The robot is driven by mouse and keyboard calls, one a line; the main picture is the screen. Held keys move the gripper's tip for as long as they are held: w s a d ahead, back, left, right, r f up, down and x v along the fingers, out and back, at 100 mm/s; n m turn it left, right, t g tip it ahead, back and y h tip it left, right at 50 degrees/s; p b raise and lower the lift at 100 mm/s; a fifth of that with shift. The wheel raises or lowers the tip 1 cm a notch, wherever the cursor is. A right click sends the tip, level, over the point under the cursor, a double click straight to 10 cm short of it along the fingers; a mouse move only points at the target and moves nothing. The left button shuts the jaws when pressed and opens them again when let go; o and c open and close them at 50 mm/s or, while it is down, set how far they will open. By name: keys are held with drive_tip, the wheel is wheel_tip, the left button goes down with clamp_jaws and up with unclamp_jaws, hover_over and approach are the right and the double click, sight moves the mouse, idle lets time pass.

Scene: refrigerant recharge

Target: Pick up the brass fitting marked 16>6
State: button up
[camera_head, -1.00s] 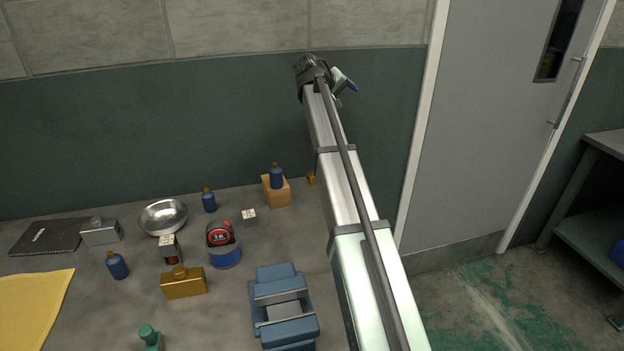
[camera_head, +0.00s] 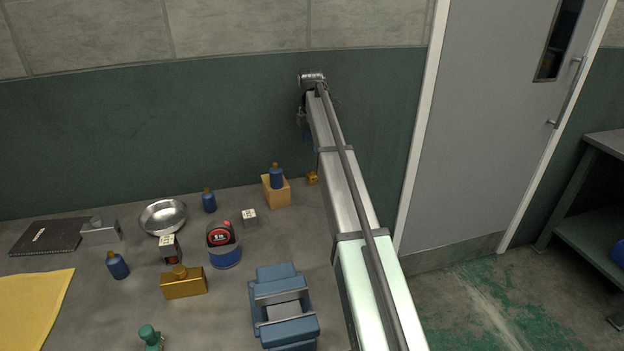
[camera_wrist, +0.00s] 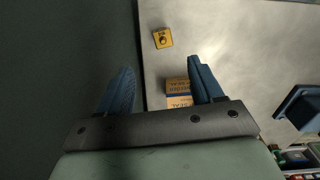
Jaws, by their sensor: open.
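A small brass cube-like piece (camera_head: 312,178) sits at the back right of the bench, beside the tan box. It also shows in the wrist view (camera_wrist: 163,38), with a round dark spot on top; its marking is too small to read. A larger brass-coloured block with a knob (camera_head: 183,284) stands nearer the front; I see no readable marking on it. My gripper (camera_wrist: 160,80) is open and empty, with blue fingers. In the head view it hangs high above the bench, against the wall, partly hidden by my arm. The small brass piece lies beyond the fingertips in the wrist view.
The wall is close behind.

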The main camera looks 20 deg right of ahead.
sight(312, 174)
drive_tip(key=shift+n, duration=0.4)
drive_tip(key=f, duration=0.8)
drive_tip(key=shift+a+f, duration=0.2)
drive_tip(key=shift+f, duration=0.15)
drive_tip(key=shift+s+d+f, duration=0.1)
drive_tip(key=shift+f, duration=1.25)
drive_tip(key=shift+s+d+f, duration=0.1)
drive_tip(key=shift+f, duration=1.25)
drive_tip(key=shift+c, duration=0.2)
drive_tip(key=c, duration=1.1)
